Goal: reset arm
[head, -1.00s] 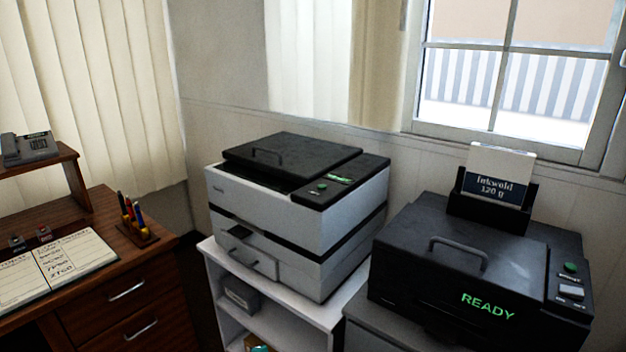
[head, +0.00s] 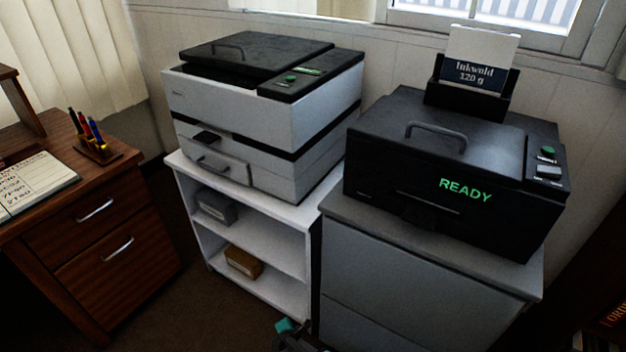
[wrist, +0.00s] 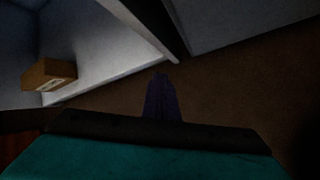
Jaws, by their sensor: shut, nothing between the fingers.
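My gripper (wrist: 160,98) shows in the wrist view as dark fingers closed together, beyond a dark band and a teal part. It is shut and empty, pointing toward the brown floor beside the white shelf unit. In the head view a bit of my arm, teal and dark, shows at the bottom edge in front of the white shelf unit. It touches nothing that I can see.
The white shelf unit (head: 262,210) carries a grey and black printer (head: 240,115) and holds small boxes. Right of it, a black printer (head: 400,190) reading READY stands on a grey cabinet (head: 410,270). A wooden desk (head: 125,230) stands left. Floor (head: 205,310) is clear between.

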